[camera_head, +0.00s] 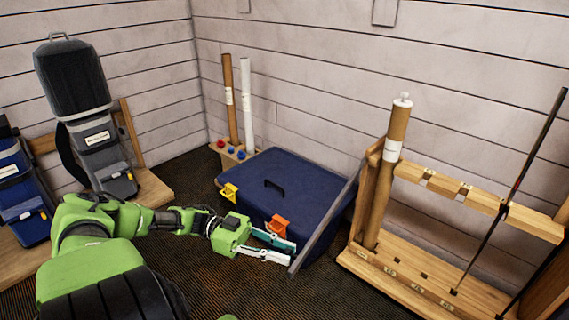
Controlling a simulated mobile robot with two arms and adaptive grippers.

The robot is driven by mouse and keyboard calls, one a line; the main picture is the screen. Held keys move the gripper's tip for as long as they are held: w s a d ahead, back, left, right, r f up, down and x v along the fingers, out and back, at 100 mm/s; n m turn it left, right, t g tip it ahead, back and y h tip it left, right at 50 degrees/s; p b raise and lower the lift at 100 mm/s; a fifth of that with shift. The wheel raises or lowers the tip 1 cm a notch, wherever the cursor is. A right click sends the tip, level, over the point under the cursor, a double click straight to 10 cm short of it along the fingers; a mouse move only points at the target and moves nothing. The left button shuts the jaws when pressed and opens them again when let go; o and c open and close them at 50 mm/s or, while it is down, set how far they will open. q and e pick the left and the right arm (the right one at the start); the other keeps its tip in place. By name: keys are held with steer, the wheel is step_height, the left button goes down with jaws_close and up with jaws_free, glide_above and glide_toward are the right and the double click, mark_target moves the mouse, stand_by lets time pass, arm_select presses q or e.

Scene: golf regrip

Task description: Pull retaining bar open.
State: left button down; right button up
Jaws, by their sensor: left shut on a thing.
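The retaining bar looks like a long flat grey bar (328,220). It slants from beside the wooden rack's left post down toward the front, past the right side of the blue case. My left gripper (292,254) reaches in from the left in front of the blue case. Its teal and white fingers are shut on the bar near its lower front end. The exact contact at the fingertips is small and hard to make out. My right gripper is not in view.
The blue case (262,178), with yellow and orange latches, stands behind my left gripper. The wooden club rack (400,285) is at the right, holding a tube and a club. Golf bags (75,80) stand at the left. Dark carpet in front is clear.

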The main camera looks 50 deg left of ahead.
arm_select(q)
steer(key=shift+w+a, duration=0.1)
steer(key=shift+a, duration=0.1)
steer(key=c, duration=1.9)
jaws_free()
steer(key=shift+v, duration=5.95)
steer(key=shift+d, duration=0.1)
